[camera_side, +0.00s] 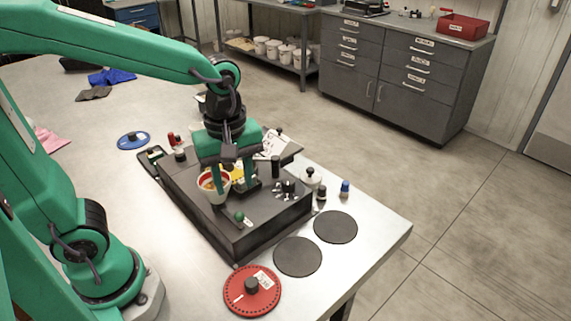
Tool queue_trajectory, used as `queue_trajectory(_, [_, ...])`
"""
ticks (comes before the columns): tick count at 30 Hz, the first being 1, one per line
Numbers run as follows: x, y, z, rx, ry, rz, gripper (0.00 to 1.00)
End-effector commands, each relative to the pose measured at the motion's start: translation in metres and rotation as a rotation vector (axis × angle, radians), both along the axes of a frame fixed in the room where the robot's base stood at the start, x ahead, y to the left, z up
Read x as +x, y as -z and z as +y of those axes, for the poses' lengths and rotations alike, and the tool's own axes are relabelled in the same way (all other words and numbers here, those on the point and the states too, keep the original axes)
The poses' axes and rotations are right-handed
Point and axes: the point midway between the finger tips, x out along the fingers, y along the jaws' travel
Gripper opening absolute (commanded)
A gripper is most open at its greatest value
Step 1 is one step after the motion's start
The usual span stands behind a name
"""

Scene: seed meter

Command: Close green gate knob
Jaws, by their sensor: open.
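The green gate knob (239,216) is a small green ball on top of the dark grey meter box (265,226), close to its front edge. A small lever or slot mark seems to run from it, but its position is too small to tell. My gripper (229,193) points down over the box with its two green fingers spread apart. It is open, behind the green knob in the picture and apart from it. A pale cup with a red rim (216,197) shows by the left finger; I cannot tell whether the finger touches it.
A red disc (268,300) lies in front of the box. Two dark round pads (297,257) lie at its right front. A white pot (313,177) and a blue-capped bottle (345,188) stand right of it. A blue disc (125,142) lies behind left.

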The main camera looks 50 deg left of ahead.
Motion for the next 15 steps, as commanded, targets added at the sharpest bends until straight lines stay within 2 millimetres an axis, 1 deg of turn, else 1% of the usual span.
queue_trajectory(4, [0.001,0.002,-0.002,0.003,-0.037,0.014,0.41])
queue_trajectory(11, [0.001,0.004,-0.002,0.003,-0.040,0.015,0.41])
queue_trajectory(15, [0.001,0.011,-0.002,0.003,-0.039,0.016,0.41])
